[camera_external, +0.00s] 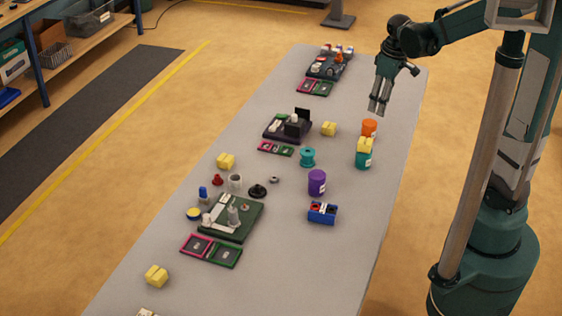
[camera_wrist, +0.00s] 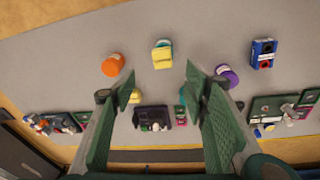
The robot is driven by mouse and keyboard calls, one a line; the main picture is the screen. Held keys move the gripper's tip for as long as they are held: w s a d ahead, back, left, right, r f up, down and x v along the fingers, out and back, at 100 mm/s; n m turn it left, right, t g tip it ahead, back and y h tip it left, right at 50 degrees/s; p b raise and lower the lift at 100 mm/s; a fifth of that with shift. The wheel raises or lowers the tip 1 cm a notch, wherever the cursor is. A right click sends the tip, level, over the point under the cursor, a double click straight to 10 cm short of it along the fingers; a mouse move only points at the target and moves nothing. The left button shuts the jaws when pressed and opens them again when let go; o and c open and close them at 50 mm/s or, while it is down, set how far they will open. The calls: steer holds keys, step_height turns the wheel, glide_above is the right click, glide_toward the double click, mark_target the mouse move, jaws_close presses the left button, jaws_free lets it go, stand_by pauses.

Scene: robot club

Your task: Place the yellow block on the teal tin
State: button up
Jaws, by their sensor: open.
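A yellow block (camera_external: 365,144) sits on top of the teal tin (camera_external: 364,162) near the table's right edge. The wrist view also shows the yellow block (camera_wrist: 162,59), with a rim of the teal tin (camera_wrist: 161,43) visible behind it. My gripper (camera_external: 377,108) is raised above the table, beyond the tin and apart from the block. Its fingers (camera_wrist: 160,90) are spread and empty in the wrist view. Other yellow blocks stand on the table: one near the middle (camera_external: 328,129), one left of it (camera_external: 226,161) and one at the front left (camera_external: 156,276).
An orange tin (camera_external: 369,126) stands just behind the teal tin. A purple tin (camera_external: 317,183), a teal spool (camera_external: 307,157) and a blue box (camera_external: 322,213) are nearby. Dark kits (camera_external: 288,127) with small parts lie along the table's left side. The right strip is mostly clear.

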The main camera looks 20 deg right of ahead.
steer(key=s+d+r+m+t, duration=0.2)
steer(key=s+r+m, duration=0.1)
steer(key=s, duration=0.5)
steer(key=s+d+r+m+t, duration=0.2)
steer(key=s+r+m+t, duration=0.1)
steer(key=s+r, duration=0.3)
steer(key=shift+s+r+m, duration=0.25)
steer(key=shift+s+m, duration=0.15)
steer(key=shift+s, duration=0.5)
